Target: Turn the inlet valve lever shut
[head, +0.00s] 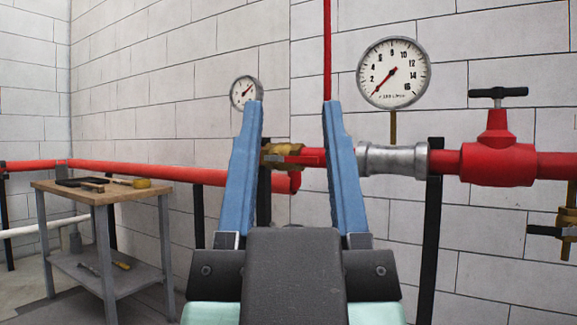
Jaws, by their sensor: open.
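A brass valve (270,154) sits on the red pipe run near the picture's middle. A red lever (312,159) lies along the pipe at this valve, roughly level. My gripper (292,112) is open, its two blue fingers pointing up and spread wide. The brass valve and red lever show in the gap between the fingers, apparently beyond them. I cannot tell the distance or any contact. The left finger hides the pipe left of the valve, and the right finger covers the right end of the lever.
A grey metal coupling (392,160), a red valve with a black T-handle (498,150) and a brass side valve (567,222) are to the right. Gauges (394,73) (245,92) stand above the pipe. A tool bench (100,194) is at left; black posts support the pipe.

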